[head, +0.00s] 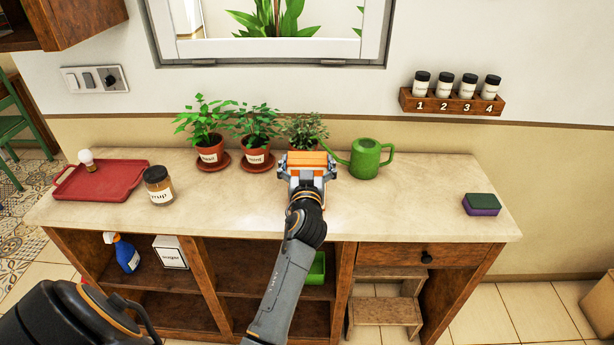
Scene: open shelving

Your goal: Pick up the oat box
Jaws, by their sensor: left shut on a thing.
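My left gripper (307,173) is over the middle of the counter, in front of the right-hand potted plant. It is shut on an orange box-shaped thing (308,159), which fits the oat box. Only its orange top shows between and beyond the fingers, and no label can be read. The gripper hides the rest, so I cannot tell whether it touches the counter. My right gripper is not in view.
Along the counter (400,214) stand a red tray (100,181), a syrup jar (159,186), three potted plants, including basil (209,155), a green watering can (366,158) and a sponge (481,204). A spray bottle (122,253) and sugar box (170,253) sit below. The counter's right part is mostly clear.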

